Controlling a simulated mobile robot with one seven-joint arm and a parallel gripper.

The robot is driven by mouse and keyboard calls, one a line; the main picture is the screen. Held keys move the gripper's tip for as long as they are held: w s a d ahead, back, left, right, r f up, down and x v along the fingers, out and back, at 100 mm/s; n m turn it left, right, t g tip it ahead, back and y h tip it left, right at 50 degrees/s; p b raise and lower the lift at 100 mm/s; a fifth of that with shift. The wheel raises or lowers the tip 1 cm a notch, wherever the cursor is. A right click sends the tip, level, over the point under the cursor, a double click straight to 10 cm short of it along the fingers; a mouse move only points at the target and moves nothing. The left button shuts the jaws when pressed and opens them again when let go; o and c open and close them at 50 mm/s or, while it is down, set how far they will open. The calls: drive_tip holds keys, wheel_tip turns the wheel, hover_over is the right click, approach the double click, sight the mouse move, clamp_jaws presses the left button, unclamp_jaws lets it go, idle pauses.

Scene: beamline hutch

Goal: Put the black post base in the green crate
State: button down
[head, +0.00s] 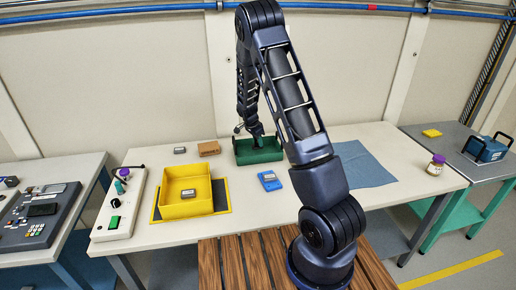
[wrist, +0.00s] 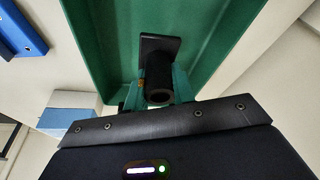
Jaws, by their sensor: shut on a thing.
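The green crate (head: 262,154) stands near the back middle of the table. In the wrist view its green inside (wrist: 215,35) fills the upper middle. My gripper (head: 257,136) reaches down at the crate; in the wrist view its fingers (wrist: 158,95) are shut on the black post base (wrist: 158,48). The post base shows a round hollow post and a flat square plate, with the plate pointing away from my wrist against the crate's green. I cannot tell whether the plate touches the crate. In the head view the post base is hidden.
A yellow tray (head: 185,208) holding a small grey item stands left of the crate. A blue box (head: 269,181) lies in front of the crate. A brown box (head: 209,148) and a grey item (head: 180,150) are behind left. A blue cloth (head: 362,163) lies right.

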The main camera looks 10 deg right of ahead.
sight(258, 147)
drive_tip(key=shift+f, duration=1.9)
drive_tip(key=shift+f, duration=0.15)
drive_tip(key=c, duration=1.2)
unclamp_jaws()
drive_tip(key=shift+o, duration=0.2)
